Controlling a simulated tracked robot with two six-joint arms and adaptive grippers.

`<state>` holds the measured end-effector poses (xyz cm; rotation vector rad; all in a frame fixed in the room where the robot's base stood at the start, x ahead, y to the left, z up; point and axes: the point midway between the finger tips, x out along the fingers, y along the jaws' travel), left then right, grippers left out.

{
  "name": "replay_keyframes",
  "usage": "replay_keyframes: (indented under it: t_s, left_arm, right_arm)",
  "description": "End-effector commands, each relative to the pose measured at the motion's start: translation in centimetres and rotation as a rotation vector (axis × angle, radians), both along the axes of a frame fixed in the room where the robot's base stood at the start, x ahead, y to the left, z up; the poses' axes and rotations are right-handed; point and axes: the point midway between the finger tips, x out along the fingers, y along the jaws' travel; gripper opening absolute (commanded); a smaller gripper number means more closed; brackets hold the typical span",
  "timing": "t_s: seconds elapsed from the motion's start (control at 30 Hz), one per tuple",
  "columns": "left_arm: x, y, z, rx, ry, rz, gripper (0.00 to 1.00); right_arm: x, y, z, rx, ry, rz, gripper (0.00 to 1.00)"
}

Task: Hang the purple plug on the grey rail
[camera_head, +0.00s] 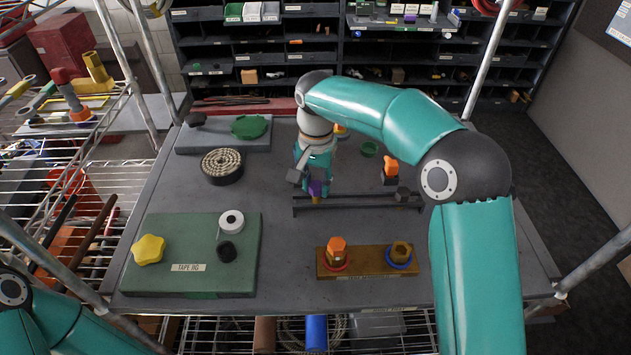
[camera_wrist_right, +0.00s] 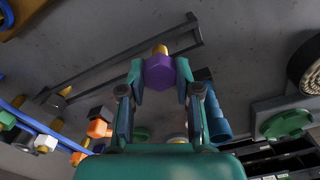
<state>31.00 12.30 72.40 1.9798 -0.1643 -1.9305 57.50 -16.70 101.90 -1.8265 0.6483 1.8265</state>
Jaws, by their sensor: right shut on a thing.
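The purple plug (camera_head: 315,188) is held in my right gripper (camera_head: 311,178), upright over the table at the left part of the grey rail (camera_head: 350,203). In the right wrist view the purple hexagonal head (camera_wrist_right: 159,73) sits between the two fingers, with a yellow-orange end (camera_wrist_right: 160,49) pointing toward the rail (camera_wrist_right: 120,66). The plug appears close to the rail; I cannot tell whether they touch. A dark plug (camera_head: 403,194) is at the rail's right part. Of my left arm only links show at the lower left; its gripper is out of view.
An orange plug (camera_head: 390,170) and a green ring (camera_head: 369,149) are behind the rail. In front are a wooden block (camera_head: 367,272) with fittings and a green tape jig (camera_head: 190,283). A round beaded coil (camera_head: 222,166) lies left.

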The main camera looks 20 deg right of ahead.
Motion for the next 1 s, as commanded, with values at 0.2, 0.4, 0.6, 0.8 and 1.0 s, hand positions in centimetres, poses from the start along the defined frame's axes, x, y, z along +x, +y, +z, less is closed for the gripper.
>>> replay_keyframes:
  t_s: [0.2, 0.4, 0.6, 0.8, 1.0]
  left_arm:
    - [0.0, 0.0, -0.6, 0.000, 0.000, 0.000, 0.40]
    - [0.0, 0.0, -1.0, 0.000, 0.000, 0.000, 0.40]
    - [0.0, 0.0, -1.4, 0.000, 0.000, 0.000, 0.40]
    - [0.0, 0.0, -1.8, 0.000, 0.000, 0.000, 0.40]
    - [0.0, 0.0, -1.9, 0.000, 0.000, 0.000, 0.40]
  right_arm:
    - [0.0, 0.0, -0.8, 0.000, 0.000, 0.000, 0.00]
    - [0.0, 0.0, -1.4, -0.001, 0.001, 0.000, 0.00]
    - [0.0, 0.0, -2.0, -0.001, 0.001, 0.000, 0.00]
    - [0.0, 0.0, -2.6, 0.000, 0.000, 0.000, 0.00]
    - [0.0, 0.0, -2.7, 0.000, 0.000, 0.000, 0.47]
